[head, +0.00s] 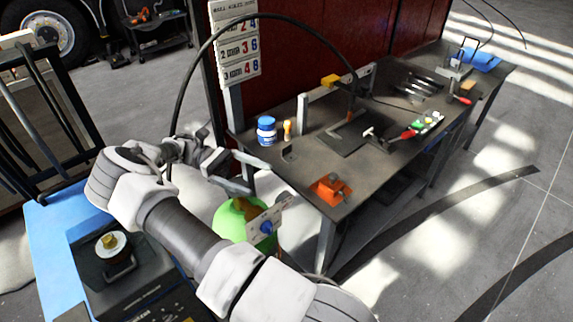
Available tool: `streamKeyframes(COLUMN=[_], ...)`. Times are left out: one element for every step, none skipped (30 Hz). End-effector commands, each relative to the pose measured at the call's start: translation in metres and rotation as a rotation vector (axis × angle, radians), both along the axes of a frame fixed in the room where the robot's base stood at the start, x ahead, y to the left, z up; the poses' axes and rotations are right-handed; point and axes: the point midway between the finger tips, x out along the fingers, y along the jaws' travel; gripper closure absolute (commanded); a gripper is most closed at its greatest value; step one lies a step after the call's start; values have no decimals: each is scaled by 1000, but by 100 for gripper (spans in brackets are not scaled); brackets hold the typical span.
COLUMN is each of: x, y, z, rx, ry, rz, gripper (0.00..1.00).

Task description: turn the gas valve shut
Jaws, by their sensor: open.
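A blue valve knob (266,227) sits on a pale plate beside a bright green gas cylinder (231,222). Both are at the near left end of the workbench, low in the middle of the head view. My gripper (246,172) is open and empty. It is above the cylinder and a little up and left of the knob, apart from it in the picture. My forearm crosses in front of the lower part of the cylinder. The knob's exact turn position is too small to tell.
The dark workbench (310,172) holds a blue-and-white jar (266,131), an orange block-like tool (331,189), a hammer and several hand tools. A black cable arcs over the bench from my arm. A number board (235,45) stands behind. Open floor lies to the right.

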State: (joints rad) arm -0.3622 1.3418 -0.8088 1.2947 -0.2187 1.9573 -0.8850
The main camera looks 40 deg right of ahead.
Motion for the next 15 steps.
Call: streamKeyframes(x=[-6, -10, -15, -18, -22, -27, -31, -36, -41, -45, -48, -53, -56, -59, -62], y=[-5, -8, -12, -16, -18, -24, -27, -31, -35, -39, -42, -46, -49, -51, -55], z=[5, 8, 12, 15, 17, 22, 25, 28, 32, 35, 38, 42, 44, 46, 49], rx=[2, 2, 1, 2, 3, 2, 2, 3, 3, 3, 3, 2, 3, 3, 2], ry=[-1, -1, -3, -1, -2, -2, -2, -2, -2, -2, -2, -2, -1, -2, -1], rz=[-3, -3, -3, -3, -3, -2, -3, -4, -2, -4, -3, -2, -3, -2, -1], gripper=[0, 0, 0, 0, 0, 0, 0, 0, 0, 0, 0, 0, 0, 0, 0])
